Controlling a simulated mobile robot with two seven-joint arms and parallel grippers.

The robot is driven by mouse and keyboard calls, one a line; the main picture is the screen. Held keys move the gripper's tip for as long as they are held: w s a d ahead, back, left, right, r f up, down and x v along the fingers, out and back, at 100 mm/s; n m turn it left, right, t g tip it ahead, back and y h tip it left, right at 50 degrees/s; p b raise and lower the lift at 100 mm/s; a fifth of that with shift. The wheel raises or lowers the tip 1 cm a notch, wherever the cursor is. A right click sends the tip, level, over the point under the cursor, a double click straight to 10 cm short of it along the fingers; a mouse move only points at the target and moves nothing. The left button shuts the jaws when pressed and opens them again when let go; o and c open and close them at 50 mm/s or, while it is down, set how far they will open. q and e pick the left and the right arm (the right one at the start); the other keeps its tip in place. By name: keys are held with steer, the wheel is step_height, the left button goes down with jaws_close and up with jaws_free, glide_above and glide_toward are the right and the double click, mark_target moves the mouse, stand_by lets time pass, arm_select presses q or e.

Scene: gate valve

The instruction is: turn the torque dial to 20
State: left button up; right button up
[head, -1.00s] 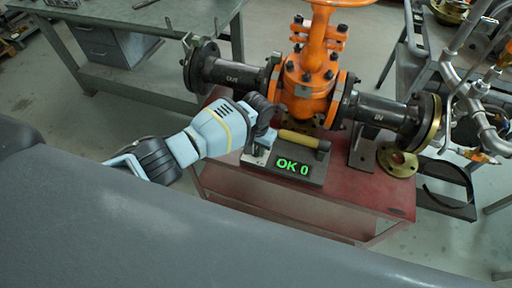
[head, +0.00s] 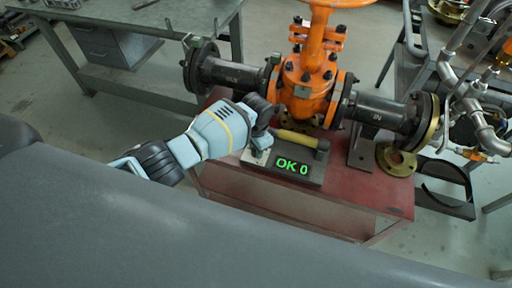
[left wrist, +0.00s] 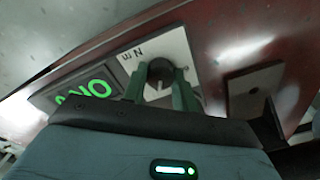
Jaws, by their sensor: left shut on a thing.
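The torque dial (left wrist: 160,70) is a dark round knob on a pale plate (left wrist: 180,47) marked "N m" in the left wrist view. My left gripper (left wrist: 159,88) has its two green fingers on either side of the knob and is shut on it. In the head view the left gripper (head: 259,144) comes down at the left end of the grey tool box and hides most of the dial. My right gripper is not in view.
A yellow bar (head: 297,138) with dark ends lies along the back of the box. The orange gate valve (head: 305,90) with dark flanged pipes stands close behind. The red table (head: 350,200) has free room in front and right. A brass flange (head: 396,158) lies at right.

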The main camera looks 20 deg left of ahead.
arm_select(q)
steer(key=o, duration=1)
steer(key=shift+c, duration=0.2)
steer(key=shift+r, duration=0.1)
step_height(320, 180, up, 7)
steer(key=shift+f+p, duration=0.1)
steer(key=shift+p, duration=0.75)
steer(key=shift+r, duration=0.4)
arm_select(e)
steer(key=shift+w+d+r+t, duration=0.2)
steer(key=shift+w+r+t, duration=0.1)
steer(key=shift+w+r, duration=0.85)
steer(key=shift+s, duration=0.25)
